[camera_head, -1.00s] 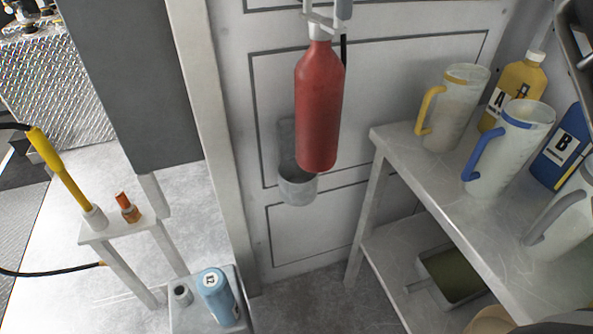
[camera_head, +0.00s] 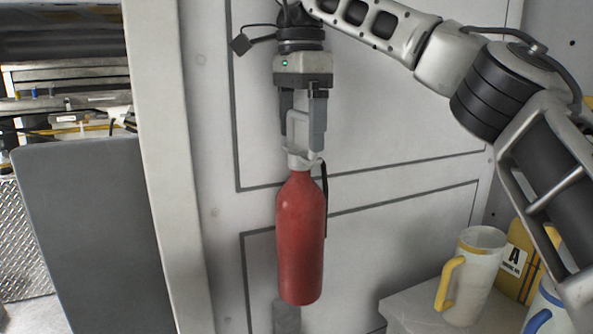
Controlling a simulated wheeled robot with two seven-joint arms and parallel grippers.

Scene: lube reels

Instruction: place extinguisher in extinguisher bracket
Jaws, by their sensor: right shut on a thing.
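A red fire extinguisher (camera_head: 300,240) hangs upright in the middle of the view, with a white valve and handle on top and a black hose at its right side. My right gripper (camera_head: 304,140) points down and is shut on the extinguisher's handle. The grey extinguisher bracket (camera_head: 286,316) shows on the door panel at the bottom edge, just below the extinguisher's base. Its lower cup is out of view. I cannot tell how far the extinguisher stands out from the panel. My left gripper is not in view.
A white shelf (camera_head: 400,305) at the lower right carries a jug with a yellow handle (camera_head: 470,275), a yellow bottle (camera_head: 515,265) and a blue-handled jug (camera_head: 545,312). A grey panel (camera_head: 90,230) and a white post (camera_head: 170,170) stand at the left.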

